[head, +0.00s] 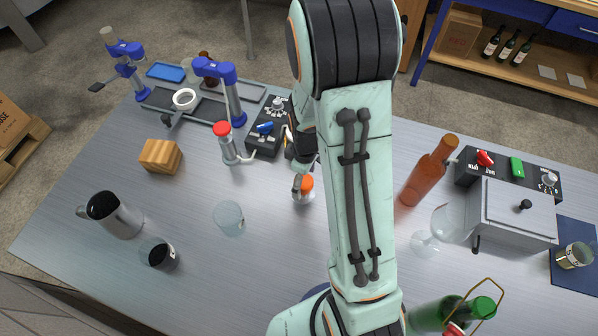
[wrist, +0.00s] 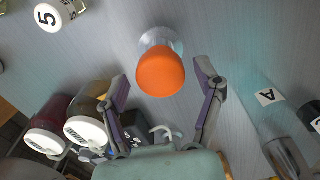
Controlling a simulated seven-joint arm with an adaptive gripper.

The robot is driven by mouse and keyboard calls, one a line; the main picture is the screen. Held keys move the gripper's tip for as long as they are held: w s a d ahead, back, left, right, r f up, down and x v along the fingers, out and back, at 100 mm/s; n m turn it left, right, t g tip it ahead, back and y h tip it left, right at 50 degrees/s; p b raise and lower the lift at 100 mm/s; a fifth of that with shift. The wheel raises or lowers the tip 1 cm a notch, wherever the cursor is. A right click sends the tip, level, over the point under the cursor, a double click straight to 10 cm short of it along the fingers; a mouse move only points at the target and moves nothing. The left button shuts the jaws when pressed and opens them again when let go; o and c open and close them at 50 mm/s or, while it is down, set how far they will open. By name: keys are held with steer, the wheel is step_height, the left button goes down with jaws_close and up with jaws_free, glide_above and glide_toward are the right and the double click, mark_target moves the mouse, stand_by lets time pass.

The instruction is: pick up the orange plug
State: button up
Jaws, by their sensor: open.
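The orange plug (wrist: 161,72) has a rounded orange top and a pale, clear-looking lower part. In the wrist view it sits in the middle, between the two spread fingers of my gripper (wrist: 163,82), and no finger visibly touches it. In the head view the orange plug (head: 307,183) stands on the table near its middle, left of my forearm. My gripper (head: 300,152) is dark there, just behind the plug and partly hidden by my arm. It is open and holds nothing.
A clear glass (head: 229,219) stands left of the plug, and a red-capped bottle (head: 226,145) stands behind left. A black control box (head: 268,135) is behind. The table left of the plug is fairly clear.

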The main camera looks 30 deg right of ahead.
steer(key=shift+f, duration=1.45)
steer(key=c, duration=1.2)
steer(key=shift+o, duration=0.2)
